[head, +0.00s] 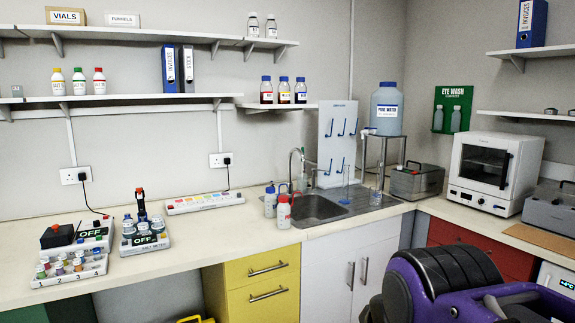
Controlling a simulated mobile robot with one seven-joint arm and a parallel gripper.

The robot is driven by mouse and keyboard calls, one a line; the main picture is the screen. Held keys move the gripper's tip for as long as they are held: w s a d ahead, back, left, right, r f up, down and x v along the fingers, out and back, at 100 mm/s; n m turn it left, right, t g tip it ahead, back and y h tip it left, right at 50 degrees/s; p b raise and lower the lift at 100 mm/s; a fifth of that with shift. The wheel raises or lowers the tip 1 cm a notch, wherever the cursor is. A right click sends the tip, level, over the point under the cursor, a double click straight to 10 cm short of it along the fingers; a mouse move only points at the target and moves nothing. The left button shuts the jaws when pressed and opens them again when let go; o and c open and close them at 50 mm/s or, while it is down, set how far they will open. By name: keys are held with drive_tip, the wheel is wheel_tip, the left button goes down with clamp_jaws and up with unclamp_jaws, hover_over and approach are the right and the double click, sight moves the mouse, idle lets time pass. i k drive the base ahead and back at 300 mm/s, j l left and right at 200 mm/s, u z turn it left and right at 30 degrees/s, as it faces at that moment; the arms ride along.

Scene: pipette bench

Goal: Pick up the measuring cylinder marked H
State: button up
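A slim clear vessel, which looks like a measuring cylinder (377,190), stands upright below the tap of the pure water tank, at the right end of the sink's drainer. A second slim clear shape with a bluish foot (346,195) stands on the drainer to its left. Both are too small for me to read any letter, so I cannot tell which one is marked H. Part of my purple and black arm fills the bottom right of the head view. My gripper's fingertips do not show.
A peg board (338,135) stands behind the sink (318,207). Bottles (284,212) crowd the sink's left edge. A grey box (417,181) and white oven (492,170) are to the right. Bare counter (225,222) lies left.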

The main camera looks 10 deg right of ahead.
sight(346, 170)
drive_tip(key=i+l+z, duration=0.1)
drive_tip(key=l, duration=0.25)
drive_tip(key=i+l, duration=0.25)
drive_tip(key=i+l+z, duration=0.15)
drive_tip(key=l, duration=0.3)
drive_tip(key=i+l, duration=0.2)
drive_tip(key=l, duration=0.15)
drive_tip(key=z, duration=0.05)
